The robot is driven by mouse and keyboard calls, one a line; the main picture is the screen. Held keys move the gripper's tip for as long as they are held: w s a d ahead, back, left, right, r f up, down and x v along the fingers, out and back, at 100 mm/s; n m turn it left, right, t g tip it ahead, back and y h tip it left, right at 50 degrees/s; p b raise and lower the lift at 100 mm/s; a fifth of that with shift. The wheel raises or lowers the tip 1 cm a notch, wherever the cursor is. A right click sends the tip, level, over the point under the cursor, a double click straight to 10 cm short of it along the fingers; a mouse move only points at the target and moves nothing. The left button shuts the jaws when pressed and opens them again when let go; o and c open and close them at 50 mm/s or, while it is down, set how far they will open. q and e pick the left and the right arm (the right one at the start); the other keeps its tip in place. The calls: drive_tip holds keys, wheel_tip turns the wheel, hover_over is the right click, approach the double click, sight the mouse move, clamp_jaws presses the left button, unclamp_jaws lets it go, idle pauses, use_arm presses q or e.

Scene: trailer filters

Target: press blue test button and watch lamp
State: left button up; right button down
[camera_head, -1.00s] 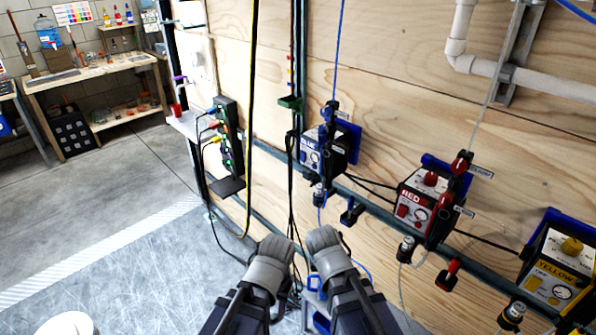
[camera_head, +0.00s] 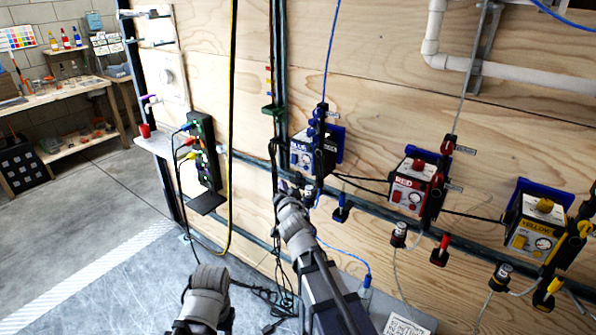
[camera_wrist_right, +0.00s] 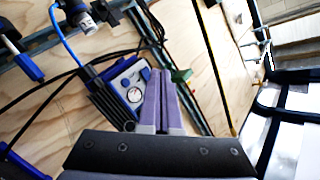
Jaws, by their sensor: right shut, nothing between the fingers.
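The blue unit (camera_head: 303,156), a white-faced box marked BLUE with a round gauge, is mounted on the plywood wall. It also shows in the right wrist view (camera_wrist_right: 124,86), tilted, with blue edges and a gauge. My right gripper (camera_wrist_right: 165,75) is shut and empty; its fingertips overlap the right side of the unit's face in that view, and I cannot tell whether they touch. In the head view, my right arm reaches up to just below the unit. My left arm's grey wrist (camera_head: 206,290) is low and left; its jaws are not distinguishable. The test button and lamp cannot be singled out.
The red unit (camera_head: 410,190) and yellow unit (camera_head: 535,230) stand farther right along the rail. A black power strip (camera_head: 204,150) with coloured plugs hangs left. Black cables and a yellow cable (camera_head: 232,110) hang nearby. Open floor lies at left.

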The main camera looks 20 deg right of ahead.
sight(306, 168)
drive_tip(key=w+d, duration=0.5)
drive_tip(key=d, duration=0.2)
drive_tip(key=shift+w, duration=0.2)
idle(0.4)
drive_tip(key=shift+w+d, duration=0.1)
idle(2.0)
drive_tip(key=shift+w+d, duration=0.15)
drive_tip(key=shift+d, duration=0.15)
drive_tip(key=shift+w+d, duration=0.25)
idle(0.7)
drive_tip(key=shift+s+a, duration=0.5)
drive_tip(key=shift+a, duration=0.15)
idle(0.4)
